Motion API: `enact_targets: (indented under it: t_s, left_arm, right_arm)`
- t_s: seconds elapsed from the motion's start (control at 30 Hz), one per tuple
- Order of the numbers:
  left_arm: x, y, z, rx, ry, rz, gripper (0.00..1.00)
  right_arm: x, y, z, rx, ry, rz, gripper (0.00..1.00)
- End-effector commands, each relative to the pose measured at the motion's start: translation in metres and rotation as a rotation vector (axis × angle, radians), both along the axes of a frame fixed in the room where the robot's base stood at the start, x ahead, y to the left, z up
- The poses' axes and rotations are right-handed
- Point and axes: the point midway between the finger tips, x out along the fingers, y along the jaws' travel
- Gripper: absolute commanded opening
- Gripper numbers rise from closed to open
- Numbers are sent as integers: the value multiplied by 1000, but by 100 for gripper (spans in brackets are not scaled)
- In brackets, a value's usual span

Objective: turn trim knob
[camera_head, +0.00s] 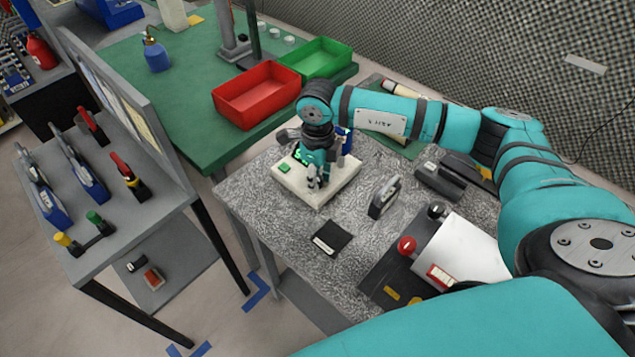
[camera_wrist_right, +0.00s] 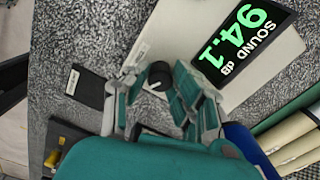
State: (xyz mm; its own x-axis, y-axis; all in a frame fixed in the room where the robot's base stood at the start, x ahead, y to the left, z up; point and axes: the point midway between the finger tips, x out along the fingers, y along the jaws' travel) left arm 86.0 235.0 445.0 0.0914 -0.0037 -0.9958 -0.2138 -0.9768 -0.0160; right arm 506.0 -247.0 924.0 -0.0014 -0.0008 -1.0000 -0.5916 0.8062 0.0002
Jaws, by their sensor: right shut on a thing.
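The cream instrument box (camera_head: 341,178) sits on the speckled grey bench, with a green-lit screen. In the right wrist view the box (camera_wrist_right: 195,30) shows its display (camera_wrist_right: 245,42) reading "SOUND dB 94.1". The black trim knob (camera_wrist_right: 159,75) with a white mark stands on the box's face beside the display. My right gripper (camera_wrist_right: 155,92) points down at the box, its fingers on both sides of the knob and shut on it. In the head view the right gripper (camera_head: 314,178) hides the knob. My left gripper is in neither view.
A dark square pad (camera_head: 332,237) lies in front of the box. A grey handled block (camera_head: 384,196) stands to its right, with a panel bearing a red knob (camera_head: 406,246) nearer. Red (camera_head: 257,95) and green (camera_head: 317,59) bins are behind on a green table.

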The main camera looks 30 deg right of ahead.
Motion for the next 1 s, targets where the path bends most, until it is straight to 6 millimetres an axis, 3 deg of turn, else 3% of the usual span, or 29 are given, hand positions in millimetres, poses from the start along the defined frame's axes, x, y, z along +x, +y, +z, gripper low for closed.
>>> enact_targets:
  t_s: [0.3, 0.83, 0.87, 1.0]
  left_arm:
    - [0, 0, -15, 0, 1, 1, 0]
    - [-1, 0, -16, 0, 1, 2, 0]
    - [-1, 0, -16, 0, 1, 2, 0]
    - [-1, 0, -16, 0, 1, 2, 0]
  right_arm:
    - [2, 0, 1, 0, -6, 117, 0]
    - [2, 0, 3, 1, -7, 138, 0]
    - [2, 0, 3, 1, -7, 138, 27]
    - [2, 0, 2, 1, -6, 138, 45]
